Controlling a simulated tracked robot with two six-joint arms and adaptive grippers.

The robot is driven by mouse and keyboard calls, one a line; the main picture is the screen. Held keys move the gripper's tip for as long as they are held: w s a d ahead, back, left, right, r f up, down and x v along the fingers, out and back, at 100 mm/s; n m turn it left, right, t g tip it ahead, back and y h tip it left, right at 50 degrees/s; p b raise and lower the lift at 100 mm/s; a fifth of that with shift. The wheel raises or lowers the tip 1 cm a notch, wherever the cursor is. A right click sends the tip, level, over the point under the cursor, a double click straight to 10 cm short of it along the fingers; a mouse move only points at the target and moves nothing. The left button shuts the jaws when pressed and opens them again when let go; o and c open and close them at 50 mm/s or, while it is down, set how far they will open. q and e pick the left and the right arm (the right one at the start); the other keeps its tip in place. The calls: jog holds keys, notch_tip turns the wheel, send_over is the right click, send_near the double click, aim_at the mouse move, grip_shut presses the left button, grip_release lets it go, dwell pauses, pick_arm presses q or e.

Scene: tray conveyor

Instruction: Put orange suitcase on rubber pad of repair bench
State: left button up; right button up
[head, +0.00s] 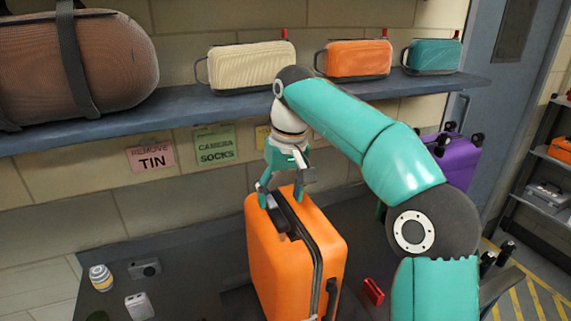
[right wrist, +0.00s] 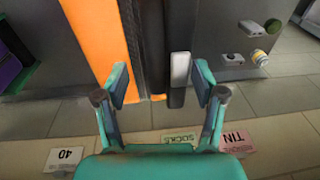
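The orange suitcase (head: 283,262) stands upright in the middle of the head view, with a dark band and a dark handle (head: 278,222) on top. My right gripper (head: 281,198) is just above its top, pointing down. In the right wrist view its two fingers (right wrist: 160,86) are wide apart, with the dark band and a pale handle piece (right wrist: 180,70) in the gap. I cannot tell whether a finger touches the case. A darker patch (head: 236,302) beside the case's base may be the rubber pad; its outline is mostly hidden. My left gripper is out of view.
A shelf (head: 190,115) behind holds a brown bag (head: 105,65) and cream (head: 250,66), orange (head: 358,58) and teal (head: 434,56) small cases. A purple suitcase (head: 462,160) stands right. A striped jar (head: 101,277), camera (head: 145,268) and red item (head: 373,291) lie around the suitcase.

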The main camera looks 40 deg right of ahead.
notch_tip(320, 180, up, 9)
jog(key=s+p, duration=0.1)
jog(key=p, duration=0.2)
jog(key=shift+d+r, duration=0.2)
jog(key=shift+d, duration=0.1)
